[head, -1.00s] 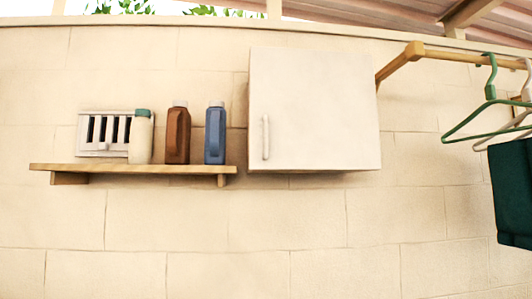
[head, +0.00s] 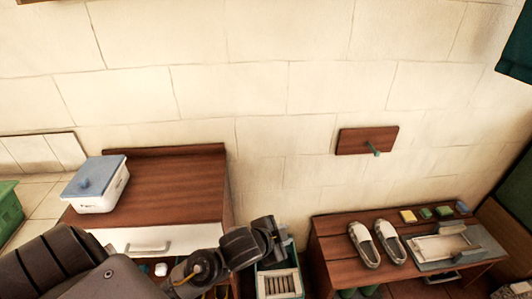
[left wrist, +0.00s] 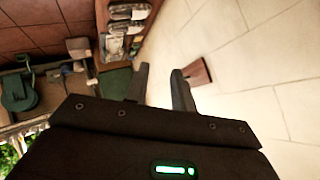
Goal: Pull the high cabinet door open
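The high white cabinet and its door are out of view in both current frames. My left arm comes in from the lower left of the head view, and my left gripper (head: 275,240) is in front of the wall, beside the brown wooden cabinet. In the left wrist view the two dark fingers of the left gripper (left wrist: 160,70) stand apart, with nothing between them. My right gripper is not in view.
A brown cabinet (head: 170,180) carries a white box with a blue lid (head: 96,184). A low bench (head: 330,240) holds white shoes (head: 364,243) and small items. A wall plaque with a green peg (head: 366,140) sticks out. The wall above is clear.

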